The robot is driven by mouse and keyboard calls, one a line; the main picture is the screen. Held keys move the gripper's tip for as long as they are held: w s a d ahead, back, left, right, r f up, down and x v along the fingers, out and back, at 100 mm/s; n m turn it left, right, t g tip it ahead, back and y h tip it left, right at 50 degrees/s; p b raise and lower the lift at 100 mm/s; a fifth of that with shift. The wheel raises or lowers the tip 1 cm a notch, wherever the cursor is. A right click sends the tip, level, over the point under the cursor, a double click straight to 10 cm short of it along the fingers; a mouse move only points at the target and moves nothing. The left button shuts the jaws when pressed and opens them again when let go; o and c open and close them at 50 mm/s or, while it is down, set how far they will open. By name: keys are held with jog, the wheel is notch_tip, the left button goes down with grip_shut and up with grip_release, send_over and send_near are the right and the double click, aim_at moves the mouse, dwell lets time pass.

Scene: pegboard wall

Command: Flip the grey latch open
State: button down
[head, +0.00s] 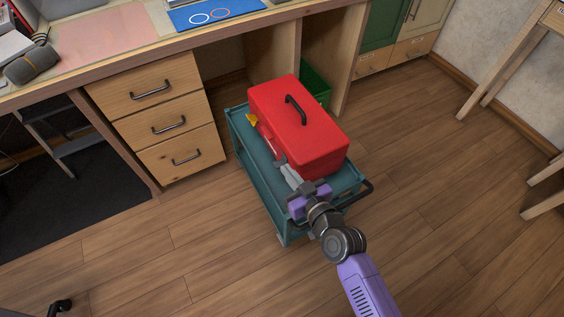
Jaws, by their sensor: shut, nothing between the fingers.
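A red toolbox (297,122) with a black top handle sits on a teal cart (247,157), its lid down. A yellow latch (252,119) sticks out from the left part of its front face. A small grey piece at the front face, by my fingertips, looks like the grey latch (281,159). My gripper (287,167) is shut and empty, its pale fingers close against the toolbox front. I cannot tell whether they touch the grey latch. My fingers and wrist hide part of the front face, and the latch's position is too small to read.
The cart's dark handle (364,195) is just right of my wrist. A wooden desk with drawers (168,122) stands at the left, and a green bin (316,82) is behind the toolbox. The wooden floor (450,220) at the right is clear.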

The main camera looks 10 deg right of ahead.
jog(key=shift+v, duration=2.25)
